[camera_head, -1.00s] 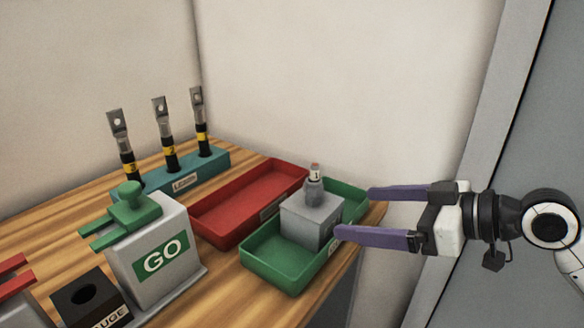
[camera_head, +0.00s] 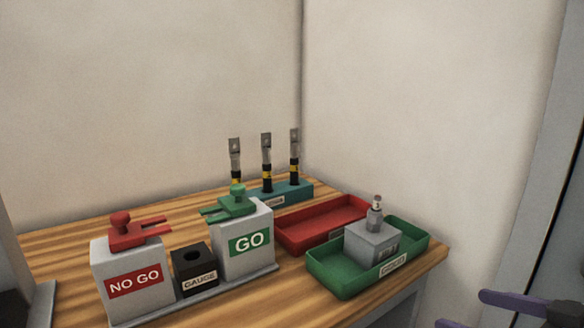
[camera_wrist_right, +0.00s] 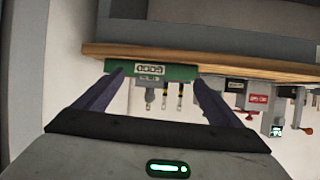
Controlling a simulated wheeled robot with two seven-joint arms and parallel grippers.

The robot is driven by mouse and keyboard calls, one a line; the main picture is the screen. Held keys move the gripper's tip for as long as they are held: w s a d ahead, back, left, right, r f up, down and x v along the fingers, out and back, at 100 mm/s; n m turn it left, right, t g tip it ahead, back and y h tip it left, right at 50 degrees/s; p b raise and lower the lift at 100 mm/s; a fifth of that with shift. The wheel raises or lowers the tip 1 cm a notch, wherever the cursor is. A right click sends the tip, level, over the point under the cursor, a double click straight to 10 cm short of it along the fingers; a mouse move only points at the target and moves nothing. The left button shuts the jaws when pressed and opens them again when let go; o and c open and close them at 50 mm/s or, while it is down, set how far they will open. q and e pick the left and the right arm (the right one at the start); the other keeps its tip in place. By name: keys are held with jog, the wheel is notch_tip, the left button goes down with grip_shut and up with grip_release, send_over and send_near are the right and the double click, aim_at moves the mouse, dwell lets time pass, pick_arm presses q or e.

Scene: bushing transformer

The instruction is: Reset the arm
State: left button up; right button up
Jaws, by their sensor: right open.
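The green tray (camera_head: 345,288) stands at the table's right corner and holds a grey block (camera_head: 372,246) with a small grey fitting upright on top. The tray's front also shows beyond the fingertips in the wrist view (camera_wrist_right: 180,72). My left gripper is in neither view.
An empty red tray (camera_head: 310,236) lies behind the green one. A blue-green rack (camera_head: 292,192) holds three upright leads. A GO block (camera_head: 243,262), a black gauge block (camera_head: 192,275) and a NO GO block (camera_head: 130,295) stand to the left. The wooden table's (camera_head: 60,243) back left is bare.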

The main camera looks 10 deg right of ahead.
notch_tip(320, 180, down, 22)
jog(key=s+a+m+g+h, duration=0.2)
jog(key=m, duration=0.1)
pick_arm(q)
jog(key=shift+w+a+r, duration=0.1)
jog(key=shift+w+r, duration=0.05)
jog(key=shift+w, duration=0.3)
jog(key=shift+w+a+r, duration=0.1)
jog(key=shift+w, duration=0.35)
pick_arm(e)
jog(key=s+a+f+g, duration=0.1)
jog(key=s+a+f, duration=0.2)
jog(key=a+f, duration=0.3)
jog(key=s+a+f+n+g, duration=0.1)
jog(key=s+a+f, duration=0.3)
jog(key=a+f, duration=0.3)
jog(key=a, duration=0.4)
jog(key=shift+f+n, duration=0.25)
jog(key=shift+n, duration=0.05)
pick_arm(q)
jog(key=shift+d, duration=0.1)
pick_arm(e)
jog(key=shift+a, duration=0.1)
